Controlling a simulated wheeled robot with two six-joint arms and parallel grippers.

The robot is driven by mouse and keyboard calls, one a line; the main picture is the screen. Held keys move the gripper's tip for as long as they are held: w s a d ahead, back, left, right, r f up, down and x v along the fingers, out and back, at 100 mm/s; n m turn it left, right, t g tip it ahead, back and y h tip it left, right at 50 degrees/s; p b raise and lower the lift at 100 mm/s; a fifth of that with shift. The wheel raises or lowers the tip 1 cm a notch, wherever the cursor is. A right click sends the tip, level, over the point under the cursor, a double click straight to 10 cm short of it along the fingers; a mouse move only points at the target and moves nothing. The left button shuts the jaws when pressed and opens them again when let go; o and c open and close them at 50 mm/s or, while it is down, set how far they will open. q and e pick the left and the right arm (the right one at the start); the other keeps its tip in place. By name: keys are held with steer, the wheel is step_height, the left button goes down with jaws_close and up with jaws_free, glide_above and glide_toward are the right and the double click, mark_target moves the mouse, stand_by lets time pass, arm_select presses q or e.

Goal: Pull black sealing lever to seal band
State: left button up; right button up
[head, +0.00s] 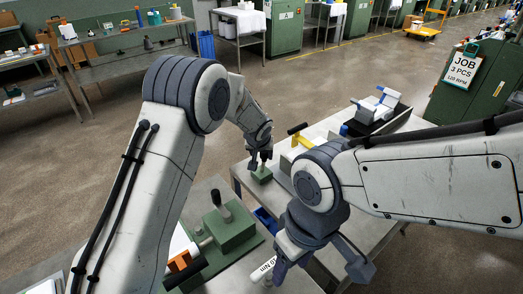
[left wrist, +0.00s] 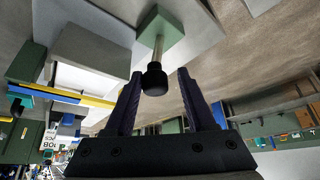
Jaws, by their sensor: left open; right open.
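A black-knobbed lever (left wrist: 154,78) on a metal stem rises from a small green block (left wrist: 173,30) in the left wrist view. My left gripper (left wrist: 158,80) is open, with the black knob between its fingertips and no clear grip on it. In the head view my left gripper (head: 260,161) is just above the same green block (head: 262,175), hiding the knob. Another black-handled lever (head: 217,198) stands on a larger green fixture (head: 230,232). My right gripper (head: 322,266) is open and empty at the lower middle. I cannot make out a band.
A white tool marked Nm (head: 264,270) lies near my right gripper. A blue bin (head: 266,220) sits between the tables.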

arm_select(q)
steer(key=s+a+b, duration=0.1)
steer(key=a, duration=0.1)
steer(key=s+a, duration=0.2)
steer(key=shift+b, duration=0.35)
steer(key=o, duration=0.3)
steer(key=shift+d, duration=0.1)
steer(key=shift+o, duration=0.2)
steer(key=p+v, duration=0.1)
steer(key=v, duration=0.5)
steer(key=shift+p, duration=0.3)
